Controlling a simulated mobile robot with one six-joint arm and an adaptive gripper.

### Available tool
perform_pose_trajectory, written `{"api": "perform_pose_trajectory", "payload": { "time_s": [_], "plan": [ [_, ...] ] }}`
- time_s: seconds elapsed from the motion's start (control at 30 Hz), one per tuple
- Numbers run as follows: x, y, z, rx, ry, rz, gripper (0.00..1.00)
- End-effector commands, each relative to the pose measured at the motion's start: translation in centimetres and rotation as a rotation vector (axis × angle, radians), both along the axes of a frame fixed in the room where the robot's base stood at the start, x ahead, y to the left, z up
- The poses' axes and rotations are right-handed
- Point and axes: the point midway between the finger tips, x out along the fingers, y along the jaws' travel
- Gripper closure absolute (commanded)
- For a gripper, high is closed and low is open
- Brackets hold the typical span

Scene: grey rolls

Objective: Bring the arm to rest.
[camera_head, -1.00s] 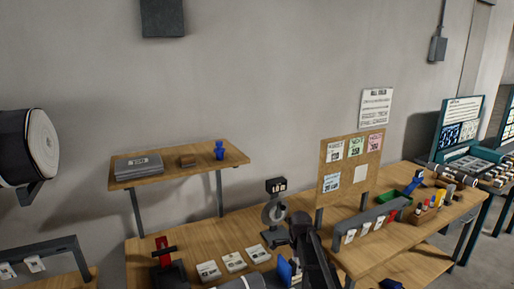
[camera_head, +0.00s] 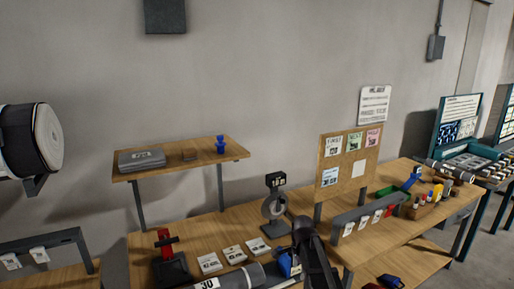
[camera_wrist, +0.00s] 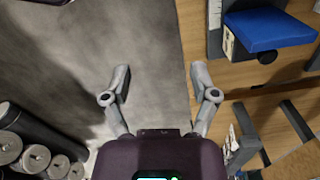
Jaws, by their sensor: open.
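My gripper (camera_wrist: 160,85) shows in the wrist view with its two grey fingers spread wide apart and nothing between them. Below it are the grey floor (camera_wrist: 110,45) on the left and a wooden bench edge on the right. In the head view my dark arm rises at the bottom middle, in front of the wooden workbench (camera_head: 205,228); the fingertips cannot be made out there.
Grey rolls (camera_wrist: 35,158) lie at the lower left of the wrist view. A blue-topped block (camera_wrist: 268,30) is at the upper right. On the bench stand a tape stand (camera_head: 274,208), white cards (camera_head: 233,254) and a pinboard (camera_head: 345,160).

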Motion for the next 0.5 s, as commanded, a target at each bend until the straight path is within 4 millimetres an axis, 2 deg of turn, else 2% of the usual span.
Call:
{"api": "perform_pose_trajectory", "payload": {
  "time_s": [0.27,0.5],
  "plan": [
    [-3.7,-0.6,-2.2,0.000,0.000,0.244,0.24],
    [-8.2,-1.2,-4.5,0.000,0.000,0.578,0.24]
  ]
}}
